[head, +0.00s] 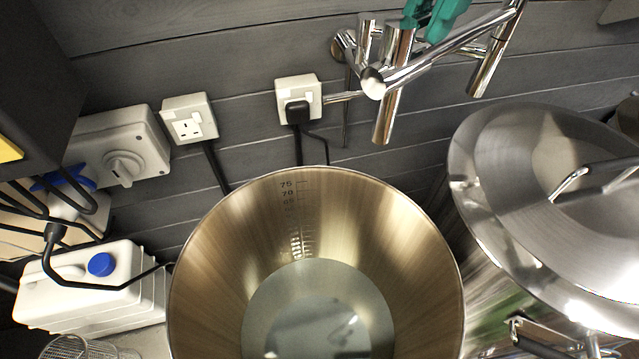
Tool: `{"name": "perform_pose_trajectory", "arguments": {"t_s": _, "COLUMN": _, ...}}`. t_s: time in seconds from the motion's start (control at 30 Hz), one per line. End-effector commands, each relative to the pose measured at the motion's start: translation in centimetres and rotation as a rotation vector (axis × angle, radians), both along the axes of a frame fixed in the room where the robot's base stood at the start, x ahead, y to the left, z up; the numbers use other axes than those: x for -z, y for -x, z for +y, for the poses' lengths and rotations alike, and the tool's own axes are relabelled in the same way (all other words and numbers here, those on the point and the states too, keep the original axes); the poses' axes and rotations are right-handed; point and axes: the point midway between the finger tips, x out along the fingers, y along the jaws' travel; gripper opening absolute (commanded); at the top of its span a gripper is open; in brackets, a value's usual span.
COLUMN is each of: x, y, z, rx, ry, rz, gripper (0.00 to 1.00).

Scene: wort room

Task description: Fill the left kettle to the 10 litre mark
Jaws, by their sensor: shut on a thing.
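The left kettle (210,255) stands open below, a wide steel pot with a litre scale (300,215) on its far inner wall. The numbers 75 and 70 are readable at the top; the lower ones are too small to read. A pale, reflecting round surface (300,300), seemingly water, lies low inside, near the scale's lower end. The chrome tap (393,95) is on the wall behind, its spout end near the kettle's far right rim. No stream shows. My gripper's teal fingers (430,20) are at the top edge, shut on the tap's upper part; the exact part gripped is unclear.
A second kettle with a steel lid (540,190) stands close at the right. White jugs with a blue cap (85,285) stand at left. Wall sockets (190,118), a rotary switch (122,160) and black cables line the wall.

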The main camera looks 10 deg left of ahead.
Motion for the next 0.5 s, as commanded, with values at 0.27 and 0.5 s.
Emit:
{"name": "perform_pose_trajectory", "arguments": {"t_s": 0.27, "x": -0.04, "y": -0.09, "z": 0.14, "rx": -0.027, "ry": -0.004, "rz": -0.002, "gripper": 0.17}}
{"name": "perform_pose_trajectory", "arguments": {"t_s": 0.5, "x": -0.03, "y": -0.09, "z": 0.1, "rx": -0.025, "ry": -0.002, "rz": -0.002, "gripper": 0.4}}
